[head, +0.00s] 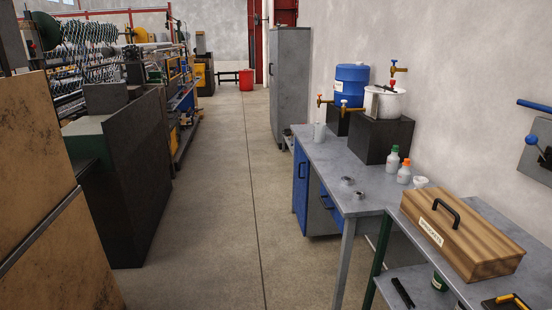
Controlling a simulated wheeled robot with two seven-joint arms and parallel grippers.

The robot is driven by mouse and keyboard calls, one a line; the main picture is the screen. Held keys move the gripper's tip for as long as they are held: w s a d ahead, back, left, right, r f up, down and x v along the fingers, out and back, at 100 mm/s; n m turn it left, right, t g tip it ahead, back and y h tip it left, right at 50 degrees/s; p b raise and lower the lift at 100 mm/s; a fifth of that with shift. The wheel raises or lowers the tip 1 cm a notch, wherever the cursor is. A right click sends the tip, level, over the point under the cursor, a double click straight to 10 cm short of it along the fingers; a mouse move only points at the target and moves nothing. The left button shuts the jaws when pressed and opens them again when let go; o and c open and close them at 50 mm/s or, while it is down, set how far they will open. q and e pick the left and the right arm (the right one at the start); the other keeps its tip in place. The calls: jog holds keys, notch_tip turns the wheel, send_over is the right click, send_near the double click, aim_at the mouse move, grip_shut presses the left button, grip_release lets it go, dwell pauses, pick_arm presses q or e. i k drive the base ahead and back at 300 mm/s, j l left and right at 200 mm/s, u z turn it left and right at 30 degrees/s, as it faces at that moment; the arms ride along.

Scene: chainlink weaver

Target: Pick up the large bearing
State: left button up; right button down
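Two small grey metal rings that look like bearings lie near the front edge of the grey workbench (322,158) at the right. One ring (347,181) is a little farther away, and the other ring (358,195) is nearer and to its right. They are apart and too small here to tell surely which is the large bearing. Neither of my grippers is in view.
A wooden box (462,232) with a black handle stands on the nearer table. Bottles (404,172), a white cup (419,182), a black block (381,139), a white pot (384,103) and a blue drum (352,84) stand behind the rings. The central floor (225,190) is clear.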

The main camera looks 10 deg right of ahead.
aim_at(346, 181)
jog(key=i+z, duration=0.15)
jog(key=i, duration=0.4)
jog(key=i+j+z, duration=0.15)
jog(key=i, duration=0.4)
jog(key=i+j+z, duration=0.15)
jog(key=i, duration=0.4)
